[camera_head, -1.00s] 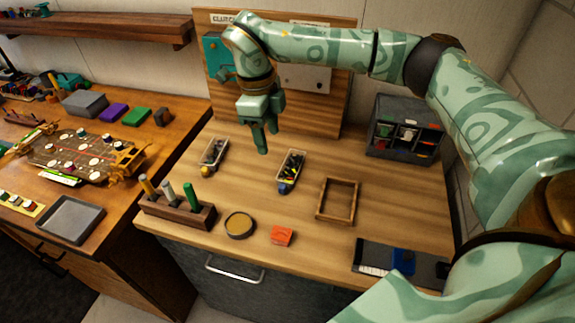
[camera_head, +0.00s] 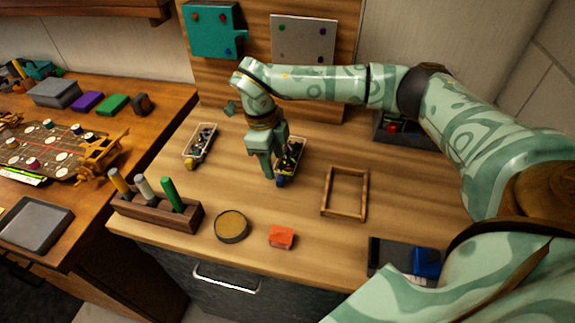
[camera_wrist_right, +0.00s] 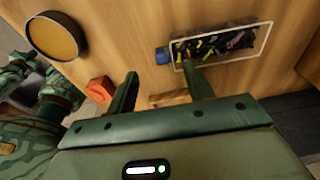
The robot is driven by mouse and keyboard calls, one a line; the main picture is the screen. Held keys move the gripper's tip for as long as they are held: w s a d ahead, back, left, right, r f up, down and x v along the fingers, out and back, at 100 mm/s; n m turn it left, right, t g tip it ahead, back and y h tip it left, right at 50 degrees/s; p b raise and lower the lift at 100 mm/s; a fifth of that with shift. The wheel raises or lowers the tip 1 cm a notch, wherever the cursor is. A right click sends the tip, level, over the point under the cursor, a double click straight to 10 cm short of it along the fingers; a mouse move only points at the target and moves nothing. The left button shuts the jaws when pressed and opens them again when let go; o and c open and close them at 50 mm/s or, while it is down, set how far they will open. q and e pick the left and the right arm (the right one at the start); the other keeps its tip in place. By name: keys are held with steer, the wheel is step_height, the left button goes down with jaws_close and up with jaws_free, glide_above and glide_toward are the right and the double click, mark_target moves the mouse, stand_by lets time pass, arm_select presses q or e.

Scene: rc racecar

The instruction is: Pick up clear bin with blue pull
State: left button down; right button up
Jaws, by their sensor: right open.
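The clear bin with the blue pull (camera_head: 293,157) lies on the wooden worktop and holds small dark and yellow parts. Its blue pull (camera_head: 281,182) faces the near edge. My right gripper (camera_head: 269,172) is open, at the bin's left near side, and hides part of it in the head view. In the right wrist view, the bin (camera_wrist_right: 235,42) lies beyond the open fingers (camera_wrist_right: 160,76), with the blue pull (camera_wrist_right: 162,56) just beyond the gap between them. I see no object between the fingers. My left gripper is not identifiable.
Another clear bin with a yellow pull (camera_head: 200,142) lies to the left. A wooden frame (camera_head: 345,193) is to the right. A marker block (camera_head: 155,212), round dish (camera_head: 232,226) and orange block (camera_head: 281,237) lie nearer. A dark organizer (camera_head: 391,128) stands behind my right arm.

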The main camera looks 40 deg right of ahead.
mark_target(280, 177)
steer(key=f, duration=0.2)
steer(key=d+f+b, duration=0.1)
steer(key=f, duration=0.3)
steer(key=shift+s+d+f, duration=0.15)
steer(key=shift+s+f, duration=0.15)
jaws_close()
